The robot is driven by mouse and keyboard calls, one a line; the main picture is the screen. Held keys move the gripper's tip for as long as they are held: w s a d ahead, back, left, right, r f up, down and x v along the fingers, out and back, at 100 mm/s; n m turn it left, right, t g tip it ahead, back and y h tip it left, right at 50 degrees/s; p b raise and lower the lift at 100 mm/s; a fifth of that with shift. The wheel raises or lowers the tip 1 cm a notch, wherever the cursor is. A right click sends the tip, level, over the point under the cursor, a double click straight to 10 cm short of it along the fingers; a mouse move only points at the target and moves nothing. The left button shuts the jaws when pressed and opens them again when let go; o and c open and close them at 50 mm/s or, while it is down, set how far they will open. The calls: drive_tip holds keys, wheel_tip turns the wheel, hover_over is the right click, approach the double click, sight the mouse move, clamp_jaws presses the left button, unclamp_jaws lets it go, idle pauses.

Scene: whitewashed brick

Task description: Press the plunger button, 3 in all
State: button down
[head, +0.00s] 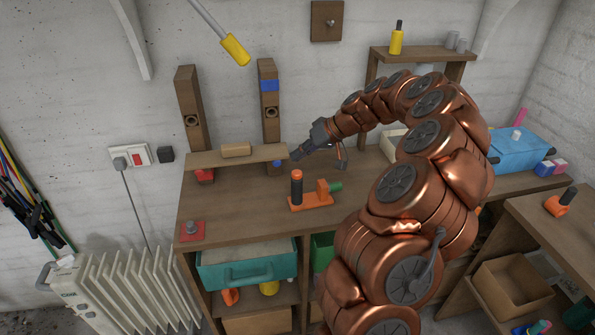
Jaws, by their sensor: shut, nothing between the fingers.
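An orange fixture (312,202) stands on the workbench, with an upright black post (297,190) capped by an orange top (297,174). It looks like the plunger button, though I cannot be sure. A green-ended part sticks out at its right. A red square plate with a grey knob (191,228) lies at the bench's front left and could also be a button. My gripper (295,155) is shut and empty. In the picture it is just above the orange top and apart from it. Its depth relative to the post is hard to tell.
A low wooden shelf (215,159) bears a wooden block (236,150) left of my gripper. Two upright posts stand behind it. A blue box (520,152) is at the right. The bench top (245,217) is clear between the red plate and orange fixture.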

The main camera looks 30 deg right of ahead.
sight(299, 172)
drive_tip(key=shift+f+b, duration=1)
drive_tip(key=shift+f, duration=0.35)
drive_tip(key=shift+f+b, duration=1)
drive_tip(key=shift+b, duration=0.5)
idle(1.1)
drive_tip(key=shift+r, duration=1.05)
drive_tip(key=shift+r, duration=0.15)
drive_tip(key=shift+w+r, duration=0.1)
drive_tip(key=shift+r, duration=2.25)
